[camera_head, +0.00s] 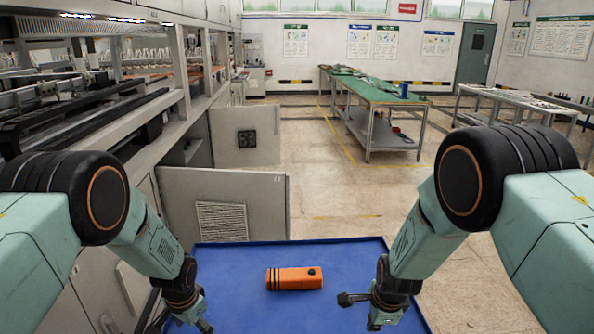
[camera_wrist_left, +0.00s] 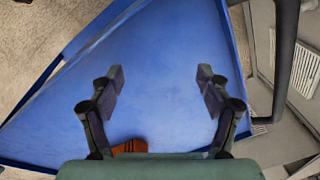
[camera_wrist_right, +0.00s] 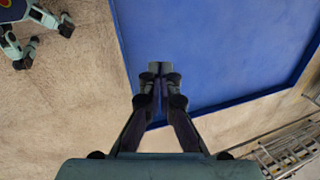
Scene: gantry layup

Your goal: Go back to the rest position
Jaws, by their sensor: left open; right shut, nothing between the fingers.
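My left gripper (camera_wrist_left: 160,82) is open and empty over the blue tray (camera_wrist_left: 160,50), as the left wrist view shows. In the head view the left gripper (camera_head: 205,325) is at the lower left, at the tray's left side. My right gripper (camera_wrist_right: 155,68) is shut with nothing between its fingers, over the tray's edge in the right wrist view. In the head view the right gripper (camera_head: 345,299) is at the right part of the tray. Both arms are bent downward.
An orange cylinder with black bands (camera_head: 294,279) lies on the tray, between and apart from both grippers. A grey machine with open doors (camera_head: 240,205) stands at the left. A green-topped table (camera_head: 375,90) is farther back.

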